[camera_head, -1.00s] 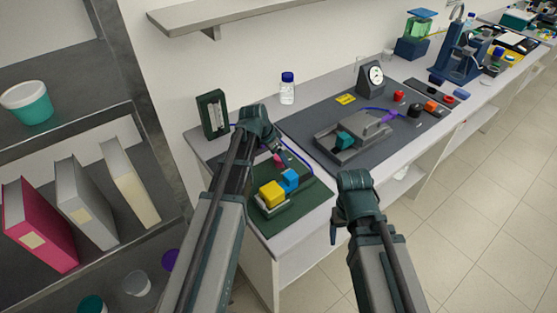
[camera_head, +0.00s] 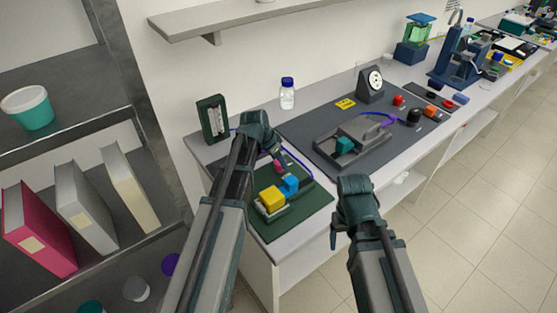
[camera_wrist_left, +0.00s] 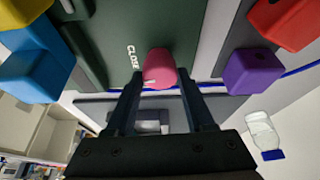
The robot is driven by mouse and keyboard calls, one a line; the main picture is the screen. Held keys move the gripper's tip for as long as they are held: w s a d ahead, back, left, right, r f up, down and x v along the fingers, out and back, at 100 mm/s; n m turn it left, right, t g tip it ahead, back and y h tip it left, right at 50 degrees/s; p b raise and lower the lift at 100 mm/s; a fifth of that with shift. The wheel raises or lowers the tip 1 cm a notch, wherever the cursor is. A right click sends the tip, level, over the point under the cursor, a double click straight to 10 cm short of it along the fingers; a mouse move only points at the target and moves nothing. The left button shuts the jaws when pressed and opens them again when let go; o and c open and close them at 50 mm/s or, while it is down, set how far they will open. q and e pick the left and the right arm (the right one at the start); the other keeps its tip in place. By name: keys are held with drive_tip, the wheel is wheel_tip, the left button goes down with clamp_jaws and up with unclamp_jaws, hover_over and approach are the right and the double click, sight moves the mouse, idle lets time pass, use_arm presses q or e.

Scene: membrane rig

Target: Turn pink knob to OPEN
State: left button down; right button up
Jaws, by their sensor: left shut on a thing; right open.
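The pink knob (camera_wrist_left: 160,66) sits on the dark green board, with the printed word CLOSE (camera_wrist_left: 133,57) beside it in the left wrist view. My left gripper (camera_wrist_left: 160,77) is shut on the pink knob, one finger on each side. I cannot read an OPEN label. In the head view the pink knob (camera_head: 279,167) shows below my left gripper (camera_head: 276,155), partly covered by it. A blue knob (camera_head: 290,185) and a yellow block (camera_head: 271,199) are nearby on the green board (camera_head: 306,207). My right gripper (camera_head: 336,232) is open and empty in front of the bench.
Purple (camera_wrist_left: 253,72) and red (camera_wrist_left: 285,20) knobs lie close to the right of my left gripper in the wrist view. A dark green gauge stand (camera_head: 213,119) and a bottle (camera_head: 287,94) stand behind. A grey fixture (camera_head: 352,142) lies on the dark mat to the right.

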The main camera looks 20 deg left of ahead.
use_arm(q)
drive_tip(key=n, duration=0.2)
drive_tip(key=n+y, duration=0.1)
drive_tip(key=shift+s+d+n+t, duration=0.1)
drive_tip(key=shift+d+n+t, duration=0.1)
drive_tip(key=shift+n+t, duration=0.2)
drive_tip(key=n+y, duration=0.2)
drive_tip(key=n, duration=0.2)
drive_tip(key=shift+d+n, duration=0.1)
drive_tip(key=shift+n, duration=0.2)
drive_tip(key=n+y, duration=0.1)
drive_tip(key=n, duration=0.3)
drive_tip(key=shift+d+n+y, duration=0.1)
drive_tip(key=shift+n+y, duration=0.2)
drive_tip(key=shift+y, duration=0.1)
drive_tip(key=shift+w+n+g+y, duration=0.1)
drive_tip(key=shift+n+g+y, duration=0.25)
drive_tip(key=shift+n, duration=0.7)
drive_tip(key=shift+w+n+g+y, duration=0.1)
drive_tip(key=shift+n+g+y, duration=0.25)
drive_tip(key=shift+n, duration=0.7)
drive_tip(key=shift+c, duration=1.3)
unclamp_jaws()
drive_tip(key=shift+r, duration=0.1)
